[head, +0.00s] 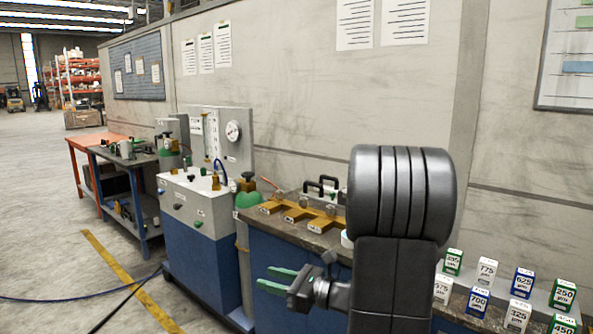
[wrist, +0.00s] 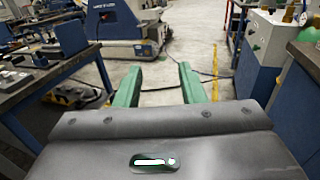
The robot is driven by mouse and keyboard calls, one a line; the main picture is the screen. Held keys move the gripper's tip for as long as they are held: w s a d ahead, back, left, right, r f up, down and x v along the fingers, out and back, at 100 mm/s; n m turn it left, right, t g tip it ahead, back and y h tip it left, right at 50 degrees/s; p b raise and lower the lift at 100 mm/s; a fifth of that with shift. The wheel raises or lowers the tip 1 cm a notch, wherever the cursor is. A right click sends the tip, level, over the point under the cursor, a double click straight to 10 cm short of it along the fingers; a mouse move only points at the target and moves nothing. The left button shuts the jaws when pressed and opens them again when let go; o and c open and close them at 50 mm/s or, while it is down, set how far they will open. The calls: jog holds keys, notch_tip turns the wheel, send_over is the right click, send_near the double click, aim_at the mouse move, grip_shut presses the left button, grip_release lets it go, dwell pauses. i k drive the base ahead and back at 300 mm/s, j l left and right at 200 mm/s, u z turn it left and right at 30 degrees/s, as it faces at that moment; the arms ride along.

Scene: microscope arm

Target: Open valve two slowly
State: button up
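A white panel unit (head: 195,205) on a blue cabinet stands left of centre in the head view. It has small dark and green knobs on its front and top, including a front knob (head: 198,224). Their labels are too small to read, so I cannot tell which is valve two. A round gauge (head: 233,131) is on its upright back board. My gripper (head: 265,276), with green fingers, is to the right of the panel unit in the picture, apart from the knobs. In the wrist view my gripper (wrist: 158,85) is open and empty. The white unit (wrist: 262,65) is at the right there.
A workbench with yellow-brown blocks (head: 300,213) adjoins the panel unit. Green cylinders (head: 247,192) stand beside it. Small numbered boxes (head: 523,281) are at the lower right. A hose (head: 80,298) lies on the floor near a yellow line (head: 125,278). Floor at left is mostly open.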

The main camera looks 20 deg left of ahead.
aim_at(247, 175)
jog(key=i+j+z, duration=0.1)
jog(key=i+j, duration=0.15)
jog(key=i+j+z, duration=0.1)
jog(key=j, duration=0.25)
jog(key=i+j+z, duration=0.1)
jog(key=i+j, duration=0.2)
jog(key=i+j+z, duration=0.1)
jog(key=j, duration=0.3)
jog(key=i+j+z, duration=0.1)
jog(key=i+j, duration=0.2)
jog(key=i+j+z, duration=0.1)
jog(key=j, duration=0.4)
jog(key=i+j, duration=0.6)
jog(key=j, duration=0.15)
